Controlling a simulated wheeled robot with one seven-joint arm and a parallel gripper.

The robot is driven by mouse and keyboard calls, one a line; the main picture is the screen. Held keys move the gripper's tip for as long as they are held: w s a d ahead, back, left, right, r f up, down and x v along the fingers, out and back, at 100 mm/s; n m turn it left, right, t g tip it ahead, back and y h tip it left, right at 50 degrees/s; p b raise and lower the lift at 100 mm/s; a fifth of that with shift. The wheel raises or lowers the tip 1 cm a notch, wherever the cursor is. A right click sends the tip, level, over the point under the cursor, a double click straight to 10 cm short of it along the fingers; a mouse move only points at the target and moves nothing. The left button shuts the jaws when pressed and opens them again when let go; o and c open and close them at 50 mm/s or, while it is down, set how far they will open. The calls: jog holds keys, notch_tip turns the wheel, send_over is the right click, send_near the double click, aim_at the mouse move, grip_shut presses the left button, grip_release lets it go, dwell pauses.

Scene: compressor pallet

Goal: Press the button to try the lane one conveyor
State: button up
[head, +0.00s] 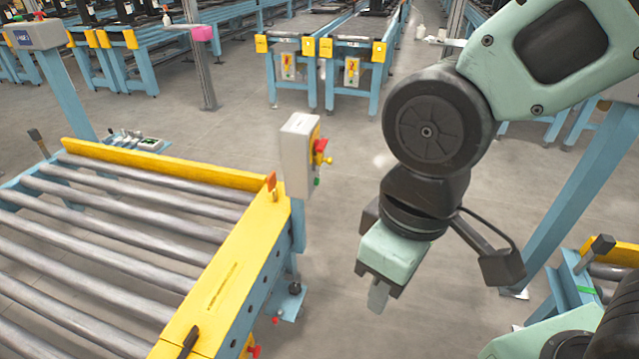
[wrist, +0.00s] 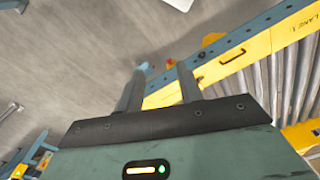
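The lane one roller conveyor (head: 225,278) stands at the left in the head view, with a yellow side rail. Its rail also shows in the wrist view (wrist: 240,58), lettered "LANE 1". A pale control box (head: 299,150) stands on a post at the rail's far end. Its right face carries a red and yellow control (head: 320,146) and a small green button (head: 317,181) below. My gripper (head: 378,295) hangs right of the box and lower in the picture, apart from it, fingers pointing down. In the wrist view its two fingers (wrist: 161,70) are apart with nothing held between them.
An orange-red piece (head: 271,181) stands up on the rail near the box. Small red knobs (head: 254,350) show low beside the conveyor. Another yellow and blue frame (head: 570,285) stands at the right. Grey floor (head: 335,240) lies clear between the box and my arm.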

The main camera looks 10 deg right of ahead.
grip_shut()
dwell(1.5)
